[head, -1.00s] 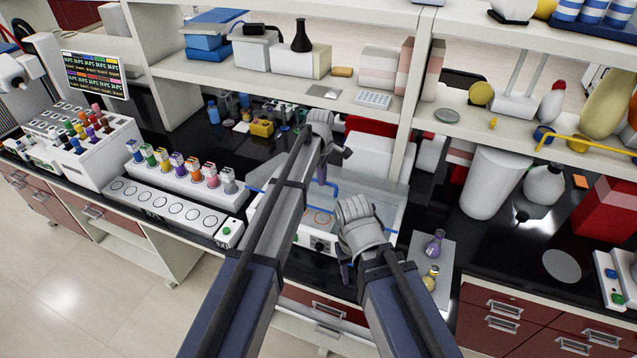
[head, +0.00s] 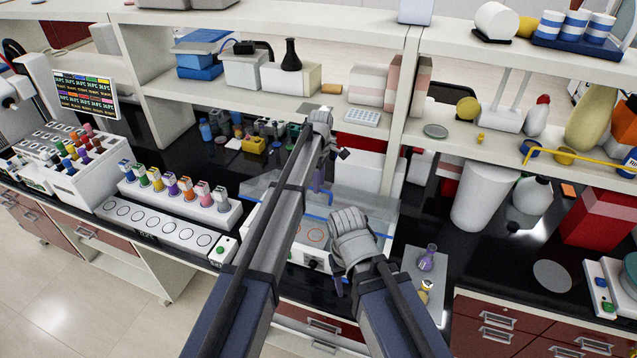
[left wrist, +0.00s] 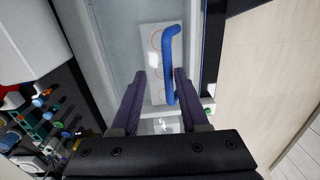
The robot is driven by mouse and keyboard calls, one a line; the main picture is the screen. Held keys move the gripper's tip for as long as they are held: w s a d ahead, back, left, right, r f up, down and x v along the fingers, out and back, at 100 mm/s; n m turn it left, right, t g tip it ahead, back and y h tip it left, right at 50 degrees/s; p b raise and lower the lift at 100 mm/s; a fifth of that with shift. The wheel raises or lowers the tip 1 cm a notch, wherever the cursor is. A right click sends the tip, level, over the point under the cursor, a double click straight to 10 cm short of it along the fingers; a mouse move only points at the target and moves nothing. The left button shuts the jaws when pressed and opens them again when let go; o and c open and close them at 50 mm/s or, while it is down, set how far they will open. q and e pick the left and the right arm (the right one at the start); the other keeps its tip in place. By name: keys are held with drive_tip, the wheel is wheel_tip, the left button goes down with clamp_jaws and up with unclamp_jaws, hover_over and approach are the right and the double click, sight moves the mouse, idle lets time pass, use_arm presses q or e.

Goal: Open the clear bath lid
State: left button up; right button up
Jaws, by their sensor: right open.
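The bath is a white box (head: 298,254) with a knob on its front, on the black bench in the middle of the head view. Its clear lid (head: 372,207) is partly hidden behind my arms; I cannot tell its exact angle. A blue bar handle (left wrist: 170,50) shows in the left wrist view. My left gripper (head: 319,181) is over the bath. Its fingers (left wrist: 160,78) are open, with the handle's near end between their tips, close to the right finger; contact is unclear. My right gripper (head: 338,286) is open and empty in front of the bath's front panel.
A rack of colored-cap bottles (head: 178,195) and a white strip with round wells (head: 155,227) stand left of the bath. A grey tray (head: 418,262) with two small flasks is at its right. A shelf (head: 270,95) hangs over the bench behind.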

sight(312, 206)
use_arm(q)
drive_tip(key=shift+s+a, duration=0.1)
drive_tip(key=shift+s, duration=0.1)
drive_tip(key=shift+s+f, duration=0.15)
drive_tip(key=shift+s, duration=0.05)
drive_tip(key=s+f+t+b, duration=0.1)
drive_tip(key=b, duration=0.1)
drive_tip(key=s+a+f+b, duration=0.1)
drive_tip(key=s+f+b, duration=0.1)
drive_tip(key=s+f+t+b, duration=0.1)
drive_tip(key=f+b, duration=0.1)
drive_tip(key=shift+s+a+f+t+h, duration=0.15)
drive_tip(key=shift+s+a+t+h, duration=0.15)
drive_tip(key=shift+s+a+h, duration=0.1)
wheel_tip(312, 206, down, 6)
drive_tip(key=s+r+b, duration=0.1)
drive_tip(key=s+b, duration=0.2)
drive_tip(key=b, duration=0.3)
wheel_tip(312, 206, up, 8)
drive_tip(key=s+a+p, duration=0.2)
drive_tip(key=p, duration=0.7)
drive_tip(key=s+d+f+m+g+y+b, duration=0.1)
drive_tip(key=s+f+m+b, duration=0.9)
drive_tip(key=s+f+b, duration=0.5)
drive_tip(key=shift+d+f+b, duration=0.4)
drive_tip(key=shift+f+b, duration=1.3)
drive_tip(key=shift+f, duration=0.1)
